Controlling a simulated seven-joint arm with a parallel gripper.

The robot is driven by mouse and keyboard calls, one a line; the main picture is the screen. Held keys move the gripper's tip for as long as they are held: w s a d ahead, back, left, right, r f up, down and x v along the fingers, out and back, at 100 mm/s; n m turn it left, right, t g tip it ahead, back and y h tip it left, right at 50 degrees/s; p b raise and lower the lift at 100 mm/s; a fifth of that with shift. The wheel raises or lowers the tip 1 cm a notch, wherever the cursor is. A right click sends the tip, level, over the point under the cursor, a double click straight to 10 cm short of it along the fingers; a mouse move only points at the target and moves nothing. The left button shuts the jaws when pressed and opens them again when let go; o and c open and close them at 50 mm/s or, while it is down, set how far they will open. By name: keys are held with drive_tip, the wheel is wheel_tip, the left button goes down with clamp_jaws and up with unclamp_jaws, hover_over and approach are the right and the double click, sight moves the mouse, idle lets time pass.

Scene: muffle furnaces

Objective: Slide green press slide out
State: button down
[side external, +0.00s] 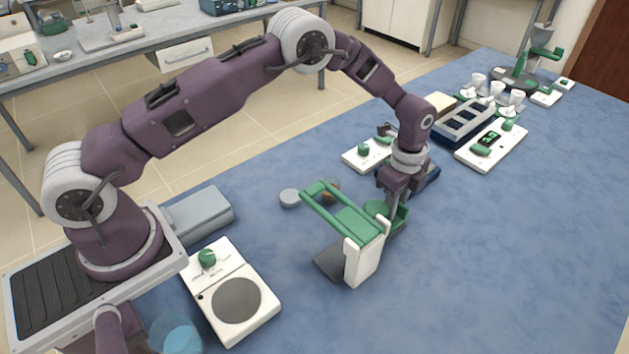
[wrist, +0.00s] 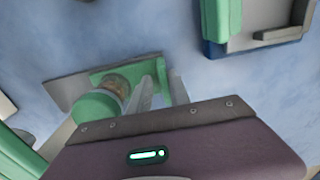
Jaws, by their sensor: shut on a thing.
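The green press slide (side external: 400,217) sticks out at the right of the press, low over its dark base plate (side external: 330,264). In the wrist view the slide (wrist: 128,70) is a flat green plate with a raised end. My gripper (side external: 392,212) reaches down at that end, and in the wrist view its fingers (wrist: 161,92) are shut on it. The press has white uprights (side external: 364,262) and a long green lever frame (side external: 345,217) pointing up left. A green round part (side external: 376,208) sits beside my fingers. The finger contact is partly hidden in the side view.
A white device with a grey disc (side external: 237,300) stands at the front left. A small grey round dish (side external: 289,198) lies left of the press. A white device with a green knob (side external: 364,150) and a dark rack (side external: 466,122) stand behind. The blue table is clear to the right.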

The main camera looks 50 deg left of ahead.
drive_tip(key=shift+s+f, duration=0.2)
drive_tip(key=shift+f, duration=0.35)
drive_tip(key=c, duration=1.7)
unclamp_jaws()
drive_tip(key=shift+w+r, duration=0.15)
drive_tip(key=shift+r, duration=1.7)
drive_tip(key=shift+w+r, duration=0.1)
drive_tip(key=shift+r, duration=1.75)
